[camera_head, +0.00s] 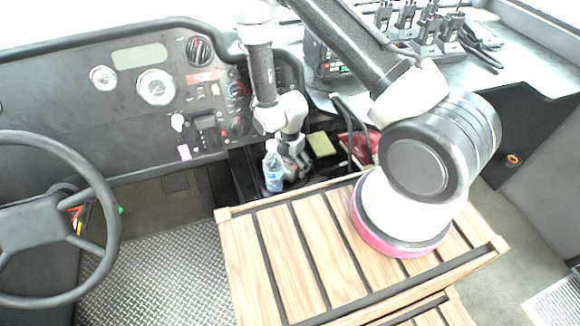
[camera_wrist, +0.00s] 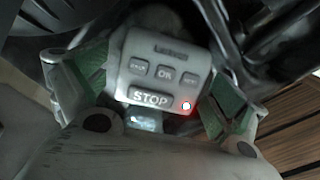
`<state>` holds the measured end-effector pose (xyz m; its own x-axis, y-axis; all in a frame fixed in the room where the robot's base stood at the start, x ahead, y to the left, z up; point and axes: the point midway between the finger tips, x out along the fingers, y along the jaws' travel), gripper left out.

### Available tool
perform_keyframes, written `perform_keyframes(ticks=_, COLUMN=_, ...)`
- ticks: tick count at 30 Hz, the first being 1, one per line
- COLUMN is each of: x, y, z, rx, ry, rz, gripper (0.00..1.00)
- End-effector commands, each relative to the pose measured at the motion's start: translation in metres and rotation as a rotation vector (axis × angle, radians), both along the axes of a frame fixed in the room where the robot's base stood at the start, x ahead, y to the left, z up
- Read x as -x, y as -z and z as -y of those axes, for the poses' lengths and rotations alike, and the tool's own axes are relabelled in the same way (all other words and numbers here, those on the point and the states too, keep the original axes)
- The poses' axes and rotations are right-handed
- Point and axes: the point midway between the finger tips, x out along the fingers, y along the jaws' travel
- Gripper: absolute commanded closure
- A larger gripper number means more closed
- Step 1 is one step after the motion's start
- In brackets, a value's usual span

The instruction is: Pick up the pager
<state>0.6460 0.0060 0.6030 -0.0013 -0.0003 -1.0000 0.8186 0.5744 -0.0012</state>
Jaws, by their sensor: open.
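A light grey device with small upper buttons, one marked OK, a wide STOP button and a lit red light, which I take for the pager (camera_wrist: 164,76), is in the middle of the wrist view. My gripper (camera_wrist: 158,98) is open, with one green-padded finger on each side of it. I cannot tell whether either finger touches it. In the head view my gripper (camera_head: 294,166) reaches down below the dashboard, just right of a clear water bottle (camera_head: 273,168). I cannot make out the pager there.
A yellow-green box (camera_head: 321,145) and a red packet (camera_head: 358,142) lie right of my gripper. A slatted wooden surface (camera_head: 262,262) is in front. A steering wheel (camera_head: 105,190) is at left. Radios (camera_head: 430,30) stand at the upper right.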

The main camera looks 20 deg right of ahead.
Motion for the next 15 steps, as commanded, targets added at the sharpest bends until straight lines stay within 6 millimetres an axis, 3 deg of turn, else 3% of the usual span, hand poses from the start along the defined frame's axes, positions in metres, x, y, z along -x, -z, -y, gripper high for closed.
perform_keyframes(ticks=9, x=-0.0003, y=0.0081, z=-0.0002, rx=-0.001, ry=0.001, rz=0.001, gripper=0.04)
perform_keyframes(ticks=15, x=-0.0003, y=0.0079, z=-0.0002, rx=-0.001, ry=0.001, rz=0.001, gripper=0.4)
